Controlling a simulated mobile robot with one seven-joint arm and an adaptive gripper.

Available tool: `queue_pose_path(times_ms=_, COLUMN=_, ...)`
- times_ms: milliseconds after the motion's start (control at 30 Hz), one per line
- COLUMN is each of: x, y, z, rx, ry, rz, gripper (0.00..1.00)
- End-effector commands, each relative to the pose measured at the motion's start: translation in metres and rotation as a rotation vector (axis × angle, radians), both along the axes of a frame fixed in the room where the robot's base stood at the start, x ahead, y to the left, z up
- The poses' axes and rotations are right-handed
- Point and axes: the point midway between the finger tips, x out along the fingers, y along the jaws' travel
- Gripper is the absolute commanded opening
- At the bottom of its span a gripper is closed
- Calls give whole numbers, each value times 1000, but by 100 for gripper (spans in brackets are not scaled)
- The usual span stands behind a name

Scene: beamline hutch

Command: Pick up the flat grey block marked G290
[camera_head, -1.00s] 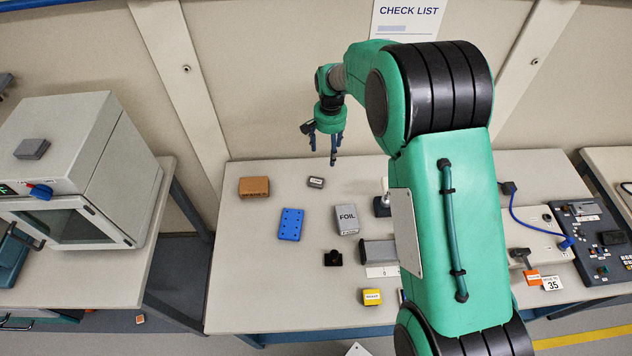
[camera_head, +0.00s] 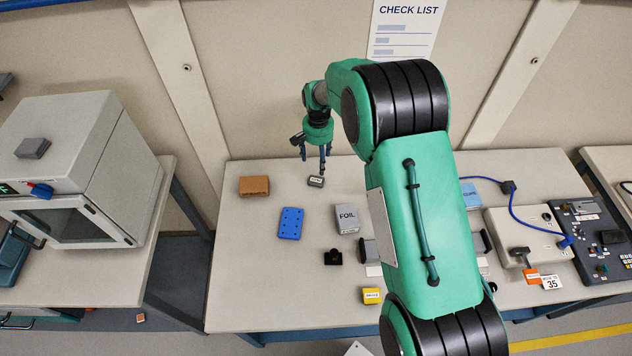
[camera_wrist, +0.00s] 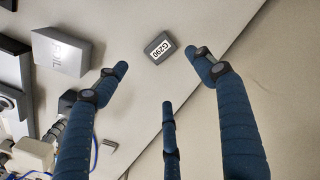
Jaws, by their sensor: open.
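The flat grey block marked G290 (camera_head: 316,181) lies on the table towards its back edge, its white label facing up. In the wrist view the block (camera_wrist: 159,47) shows beyond the fingertips, with the label readable as G290. My gripper (camera_head: 316,156) is in the head view above and close behind the block, pointing down. In the wrist view my gripper (camera_wrist: 163,80) has its three blue fingers spread, with nothing between them. The block appears apart from the fingers.
Near the block are a brown block (camera_head: 254,186), a blue plate with holes (camera_head: 290,223) and a grey FOIL box (camera_head: 347,218). The wall rises behind the table.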

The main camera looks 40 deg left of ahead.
Motion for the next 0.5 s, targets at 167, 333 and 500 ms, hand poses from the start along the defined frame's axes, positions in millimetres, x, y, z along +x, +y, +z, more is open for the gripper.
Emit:
queue_pose_path(times_ms=167, x=-1, y=-1, z=-30, rx=-2, ry=2, rz=0, gripper=69)
queue_pose_path(times_ms=333, x=-1, y=0, z=-51, rx=-2, ry=1, rz=0, gripper=69)
queue_pose_path(times_ms=500, x=-1, y=0, z=-60, rx=0, ry=0, rz=0, gripper=69)
